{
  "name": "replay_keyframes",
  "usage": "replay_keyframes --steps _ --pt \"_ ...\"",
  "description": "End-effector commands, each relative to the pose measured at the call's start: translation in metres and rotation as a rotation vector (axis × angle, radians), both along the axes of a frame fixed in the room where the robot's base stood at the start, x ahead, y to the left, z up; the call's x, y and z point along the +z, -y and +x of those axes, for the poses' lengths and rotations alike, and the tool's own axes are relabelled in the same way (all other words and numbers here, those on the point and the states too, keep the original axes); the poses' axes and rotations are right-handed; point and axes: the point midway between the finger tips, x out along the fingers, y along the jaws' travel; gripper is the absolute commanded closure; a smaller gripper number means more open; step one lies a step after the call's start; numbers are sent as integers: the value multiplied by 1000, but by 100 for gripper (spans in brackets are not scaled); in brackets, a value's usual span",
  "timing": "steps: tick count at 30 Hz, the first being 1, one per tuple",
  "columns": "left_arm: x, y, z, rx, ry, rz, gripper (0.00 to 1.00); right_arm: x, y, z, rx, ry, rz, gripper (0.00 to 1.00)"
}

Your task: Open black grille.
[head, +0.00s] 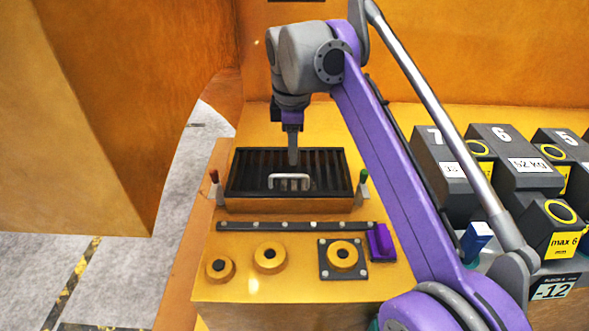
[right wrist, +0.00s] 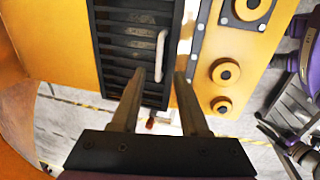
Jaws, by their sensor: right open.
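The black grille (head: 245,172) lies flat and closed on the orange casting, with a pale bar handle (head: 289,177) near its front edge. In the right wrist view the grille (right wrist: 115,70) and its handle (right wrist: 161,55) show at upper left. My right gripper (head: 293,158) points down over the grille, just behind the handle in the head view. My left gripper is not in view.
A red-tipped post (head: 214,178) and a green-tipped post (head: 363,178) flank the grille. A dark strip (head: 290,226), round knobs (head: 269,257) and a purple block (head: 381,242) lie in front. Black numbered weights (head: 508,172) stand at right. An orange wall (head: 70,120) rises at left.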

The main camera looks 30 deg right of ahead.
Motion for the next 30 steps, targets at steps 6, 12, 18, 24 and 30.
replay_keyframes --steps 6,12,18,24,30 --pt "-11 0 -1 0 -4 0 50 -44 4 7 -2 0 0 55" --pt "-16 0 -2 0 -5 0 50 -69 6 12 -2 1 0 55" --pt "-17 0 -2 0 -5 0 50 -77 7 14 -2 1 0 55" --pt "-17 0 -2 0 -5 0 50 -77 7 14 -2 1 0 55" --pt "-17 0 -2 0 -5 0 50 -77 7 13 -2 1 0 90"
